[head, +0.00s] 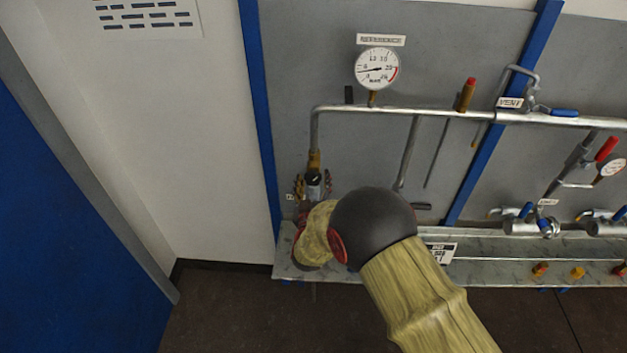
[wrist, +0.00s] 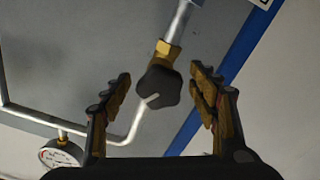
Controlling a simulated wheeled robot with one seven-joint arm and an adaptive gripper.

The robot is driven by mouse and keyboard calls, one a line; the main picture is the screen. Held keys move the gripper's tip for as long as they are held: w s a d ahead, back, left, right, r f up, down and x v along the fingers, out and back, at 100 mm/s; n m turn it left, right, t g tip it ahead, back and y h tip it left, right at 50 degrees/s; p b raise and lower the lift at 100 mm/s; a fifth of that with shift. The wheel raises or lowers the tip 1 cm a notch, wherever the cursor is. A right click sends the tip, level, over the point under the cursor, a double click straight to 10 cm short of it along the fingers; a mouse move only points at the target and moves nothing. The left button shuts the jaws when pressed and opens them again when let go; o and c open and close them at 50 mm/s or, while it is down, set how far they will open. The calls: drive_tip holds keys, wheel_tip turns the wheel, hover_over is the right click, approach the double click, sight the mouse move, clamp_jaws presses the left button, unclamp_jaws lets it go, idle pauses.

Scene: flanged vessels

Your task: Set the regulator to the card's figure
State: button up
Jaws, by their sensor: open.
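The regulator's dark lobed knob (wrist: 158,88) has a white pointer line and sits on a brass fitting at the end of a grey pipe. My gripper (wrist: 161,74) is open, with one finger on each side of the knob and a gap on both sides. In the head view my gripper (head: 313,188) is at the lower end of the left pipe, and my wrist hides part of it. The reference gauge (head: 377,69) has its needle pointing left, slightly down. A white card (head: 443,252) is partly hidden behind my arm; its figure is unreadable.
A horizontal pipe (head: 430,111) crosses the grey panel, with a vent valve (head: 532,107) at right. A metal shelf (head: 500,272) runs below, with small coloured knobs. A gauge (wrist: 61,152) shows at lower left in the wrist view.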

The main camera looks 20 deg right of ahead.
drive_tip(key=shift+w, duration=0.1)
drive_tip(key=shift+c, duration=0.9)
drive_tip(key=c, duration=1)
drive_tip(key=shift+m+b, duration=0.3)
drive_tip(key=shift+b, duration=0.2)
drive_tip(key=m+b, duration=0.2)
drive_tip(key=b, duration=0.1)
drive_tip(key=m+b, duration=0.1)
drive_tip(key=b, duration=0.1)
drive_tip(key=shift+a+f+m, duration=0.1)
drive_tip(key=shift+f+m, duration=0.15)
drive_tip(key=shift+m, duration=0.15)
drive_tip(key=m+b, duration=0.5)
drive_tip(key=b, duration=0.2)
drive_tip(key=shift+a, duration=0.1)
drive_tip(key=m+b, duration=0.5)
drive_tip(key=b, duration=0.1)
drive_tip(key=shift+b, duration=0.4)
drive_tip(key=m+b, duration=0.1)
drive_tip(key=b, duration=0.1)
drive_tip(key=m+b, duration=0.2)
drive_tip(key=b, duration=0.1)
drive_tip(key=shift+a+r+m, duration=0.1)
drive_tip(key=shift+r+m, duration=0.1)
drive_tip(key=shift+m, duration=0.1)
drive_tip(key=shift+w+r, duration=0.1)
